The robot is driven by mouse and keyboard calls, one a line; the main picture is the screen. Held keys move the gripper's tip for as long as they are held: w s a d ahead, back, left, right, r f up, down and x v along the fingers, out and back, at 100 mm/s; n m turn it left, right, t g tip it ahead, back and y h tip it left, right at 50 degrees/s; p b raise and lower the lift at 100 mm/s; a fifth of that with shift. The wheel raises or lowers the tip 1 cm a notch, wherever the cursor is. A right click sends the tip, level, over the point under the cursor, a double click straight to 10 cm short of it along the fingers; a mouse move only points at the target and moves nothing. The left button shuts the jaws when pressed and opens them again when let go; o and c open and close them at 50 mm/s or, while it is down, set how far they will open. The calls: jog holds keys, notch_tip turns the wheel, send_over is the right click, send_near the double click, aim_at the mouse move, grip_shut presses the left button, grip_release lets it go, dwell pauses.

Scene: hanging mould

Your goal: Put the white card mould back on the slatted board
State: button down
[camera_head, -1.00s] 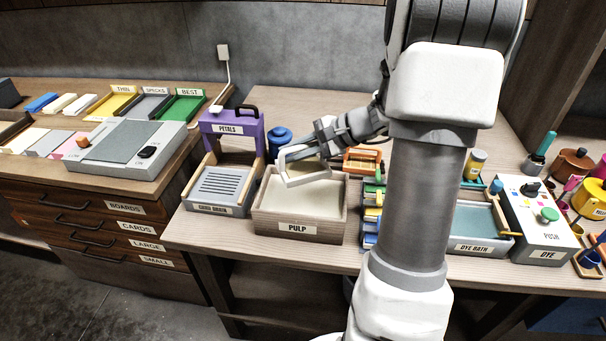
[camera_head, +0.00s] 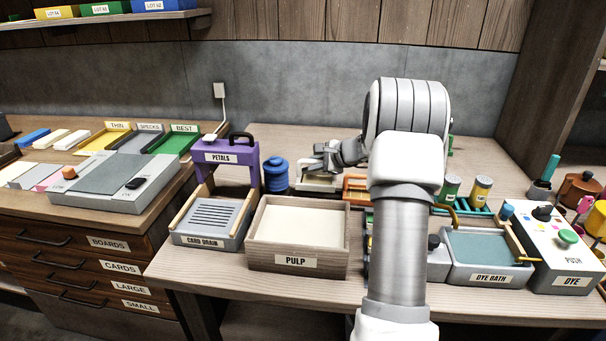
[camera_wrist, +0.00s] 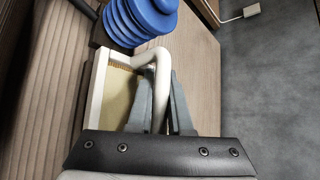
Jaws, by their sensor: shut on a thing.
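The white card mould (camera_head: 317,183) is a small white frame with a tan screen and a white handle. In the head view it shows behind the pulp vat (camera_head: 300,258), beside the blue stacked object. My gripper (camera_head: 330,157) is shut on it. In the wrist view, the fingers of my gripper (camera_wrist: 158,95) clasp the handle of the mould (camera_wrist: 98,92). I cannot tell how high the mould is above the table. The slatted board (camera_head: 212,214), labelled CARD DRAIN, lies left of the vat. Its grey slats are bare.
The dye bath (camera_head: 484,247) is at the right.

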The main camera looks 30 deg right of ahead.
aim_at(311, 177)
jog(key=shift+w+d+f, duration=0.15)
jog(key=shift+w+f, duration=0.15)
jog(key=shift+f, duration=0.4)
jog(key=shift+f+b, duration=1.15)
jog(key=shift+b, duration=0.05)
jog(key=shift+s+f+b, duration=0.1)
jog(key=shift+f+b, duration=0.3)
jog(key=c, duration=0.8)
grip_release()
jog(key=shift+o, duration=0.2)
jog(key=shift+s, duration=0.1)
